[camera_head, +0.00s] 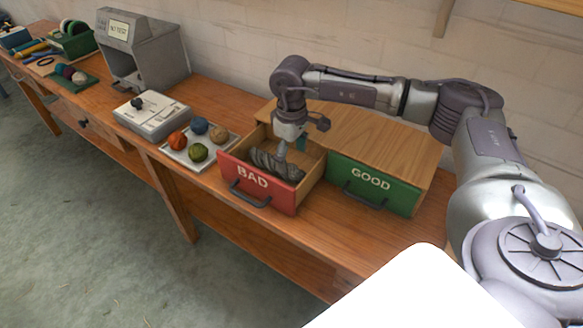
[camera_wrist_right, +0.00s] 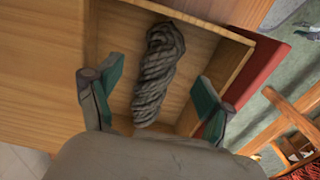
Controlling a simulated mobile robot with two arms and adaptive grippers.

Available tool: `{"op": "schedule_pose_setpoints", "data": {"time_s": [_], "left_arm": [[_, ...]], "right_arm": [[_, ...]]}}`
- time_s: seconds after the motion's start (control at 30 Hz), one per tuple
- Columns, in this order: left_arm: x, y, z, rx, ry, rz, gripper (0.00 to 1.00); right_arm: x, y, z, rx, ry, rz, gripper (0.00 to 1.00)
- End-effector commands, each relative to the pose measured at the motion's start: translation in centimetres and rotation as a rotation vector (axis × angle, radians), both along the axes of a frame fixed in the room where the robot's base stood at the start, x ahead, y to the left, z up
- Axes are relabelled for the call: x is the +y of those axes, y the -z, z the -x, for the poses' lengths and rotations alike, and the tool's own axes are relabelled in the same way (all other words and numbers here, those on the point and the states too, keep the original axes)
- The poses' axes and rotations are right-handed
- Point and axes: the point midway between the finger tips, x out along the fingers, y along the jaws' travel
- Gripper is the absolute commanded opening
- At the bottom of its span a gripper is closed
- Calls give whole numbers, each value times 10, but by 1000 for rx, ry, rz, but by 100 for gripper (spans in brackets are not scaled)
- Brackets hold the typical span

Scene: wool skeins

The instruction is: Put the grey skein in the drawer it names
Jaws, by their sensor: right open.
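The grey skein (camera_head: 276,163) lies in the open drawer marked BAD (camera_head: 262,187), which has a red front. In the right wrist view the twisted grey skein (camera_wrist_right: 158,75) lies on the wooden drawer floor, between and beyond my fingers. My right gripper (camera_head: 283,150) is over this drawer; its green-padded fingers (camera_wrist_right: 155,100) are spread apart with nothing held between them. The drawer marked GOOD (camera_head: 372,185), with a green front, is shut. My left gripper is not in view.
A white tray (camera_head: 172,155) with several coloured wool balls sits left of the BAD drawer. Behind it are a pale device (camera_head: 152,117) and a grey machine (camera_head: 150,60) with a label. The bench top (camera_head: 330,235) in front of GOOD is clear.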

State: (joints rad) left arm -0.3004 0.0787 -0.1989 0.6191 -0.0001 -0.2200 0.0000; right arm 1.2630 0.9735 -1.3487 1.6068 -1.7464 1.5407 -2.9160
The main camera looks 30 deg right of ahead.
Motion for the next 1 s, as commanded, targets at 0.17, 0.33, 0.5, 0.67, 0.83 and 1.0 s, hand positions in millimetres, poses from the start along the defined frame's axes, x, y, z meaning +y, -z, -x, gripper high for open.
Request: {"op": "schedule_pose_setpoints", "data": {"time_s": [0.17, 0.33, 0.5, 0.67, 0.83, 1.0], "left_arm": [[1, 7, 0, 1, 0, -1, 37], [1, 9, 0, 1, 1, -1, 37], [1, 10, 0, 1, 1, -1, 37], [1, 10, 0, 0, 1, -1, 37], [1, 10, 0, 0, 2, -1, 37], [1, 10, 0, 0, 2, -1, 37]], "right_arm": [[1, -37, -1, -4, -1, -2, 80], [0, -61, 0, -2, -1, -1, 80], [0, -69, 0, 1, -1, 0, 80], [0, -70, 0, 1, -1, 0, 80], [0, -69, 0, 1, -1, 0, 80], [0, -69, 0, 1, -1, 0, 80]]}}
